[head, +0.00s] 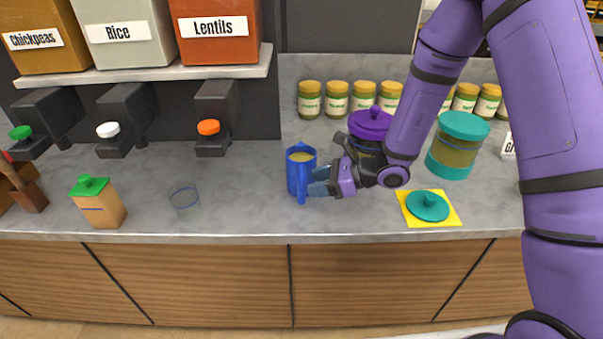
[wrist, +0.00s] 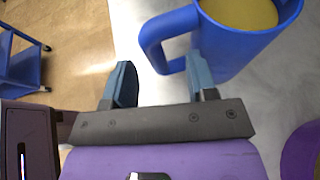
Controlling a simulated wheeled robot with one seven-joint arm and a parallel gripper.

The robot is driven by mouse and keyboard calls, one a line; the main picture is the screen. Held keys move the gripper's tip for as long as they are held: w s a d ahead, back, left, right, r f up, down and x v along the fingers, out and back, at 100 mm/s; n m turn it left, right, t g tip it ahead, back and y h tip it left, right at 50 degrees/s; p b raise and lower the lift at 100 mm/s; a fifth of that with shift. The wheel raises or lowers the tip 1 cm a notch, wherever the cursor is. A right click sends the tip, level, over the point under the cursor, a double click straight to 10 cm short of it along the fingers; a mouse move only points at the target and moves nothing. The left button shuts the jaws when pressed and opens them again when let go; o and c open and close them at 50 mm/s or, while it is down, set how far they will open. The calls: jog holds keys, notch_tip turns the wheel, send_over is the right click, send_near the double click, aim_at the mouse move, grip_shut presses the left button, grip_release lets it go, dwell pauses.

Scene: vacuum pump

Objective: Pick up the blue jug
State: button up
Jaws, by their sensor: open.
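The blue jug (head: 300,174) stands upright on the grey counter, with a yellow content inside and its handle turned toward the counter's front edge. In the wrist view the jug (wrist: 238,45) fills the upper right, and its handle (wrist: 163,38) points left. My gripper (head: 320,184) is at the jug's right side in the head view. In the wrist view my gripper (wrist: 160,82) is open, with one finger left of the handle and the other close to the handle and jug body. Whether that finger touches the jug I cannot tell.
A purple-lidded jar (head: 370,124) stands behind my gripper. A teal lid on a yellow mat (head: 447,218) and a teal-lidded jar (head: 456,146) are to the right. The counter between glass and jug is clear.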

aim_at(301, 188)
jog(key=a+f, duration=0.2)
jog(key=a, duration=0.1)
jog(key=shift+a, duration=0.15)
jog(key=shift+w+a+f, duration=0.15)
jog(key=shift+a+f, duration=0.1)
jog(key=shift+a, duration=0.2)
jog(key=shift+c, duration=0.4)
grip_shut()
